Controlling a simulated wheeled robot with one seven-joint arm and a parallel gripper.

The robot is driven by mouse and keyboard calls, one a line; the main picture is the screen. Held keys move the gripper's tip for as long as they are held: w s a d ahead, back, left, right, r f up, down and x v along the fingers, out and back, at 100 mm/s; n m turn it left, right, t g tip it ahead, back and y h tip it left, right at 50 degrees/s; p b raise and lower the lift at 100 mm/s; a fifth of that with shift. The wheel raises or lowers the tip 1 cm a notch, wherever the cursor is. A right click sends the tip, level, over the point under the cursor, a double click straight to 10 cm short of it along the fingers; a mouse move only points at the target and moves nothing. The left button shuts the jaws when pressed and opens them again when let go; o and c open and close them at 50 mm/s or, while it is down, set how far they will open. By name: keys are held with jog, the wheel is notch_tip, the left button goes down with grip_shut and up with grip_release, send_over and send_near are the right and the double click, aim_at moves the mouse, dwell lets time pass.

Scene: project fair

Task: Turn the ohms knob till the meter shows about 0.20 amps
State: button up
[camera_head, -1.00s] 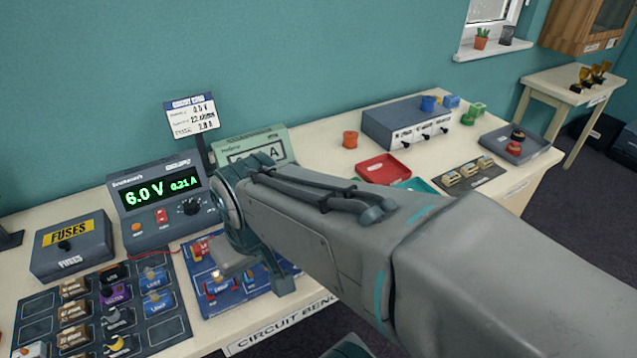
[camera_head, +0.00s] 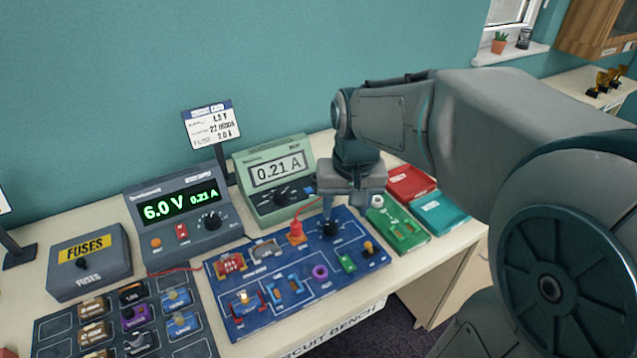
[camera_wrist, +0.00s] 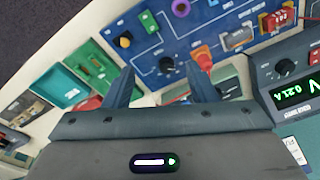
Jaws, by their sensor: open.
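The green meter (camera_head: 275,180) at the back of the bench reads 0.21 A. A black knob (camera_head: 330,229) stands on the blue circuit board (camera_head: 240,312), near its back right; it looks like the ohms knob, but its label is too small to read. In the wrist view the black knob (camera_wrist: 166,65) lies between my open fingertips. My gripper (camera_head: 350,203) points down above the knob, empty. I cannot tell whether the fingers touch it. The power supply (camera_head: 182,216) shows 6.0 V and 0.21 A.
A red plug (camera_head: 296,234) stands left of the knob. A fuse box (camera_head: 88,262) and a dark parts tray (camera_head: 190,348) are at left. A small sign (camera_head: 211,126) stands behind the supply.

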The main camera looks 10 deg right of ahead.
jog(key=m+g, duration=0.1)
send_over(331, 225)
jog(key=f, duration=0.2)
notch_tip(331, 225, down, 14)
jog(key=shift+r+p, duration=0.2)
jog(key=shift+p, duration=0.85)
jog(key=c, duration=1)
jog(key=shift+m, duration=0.4)
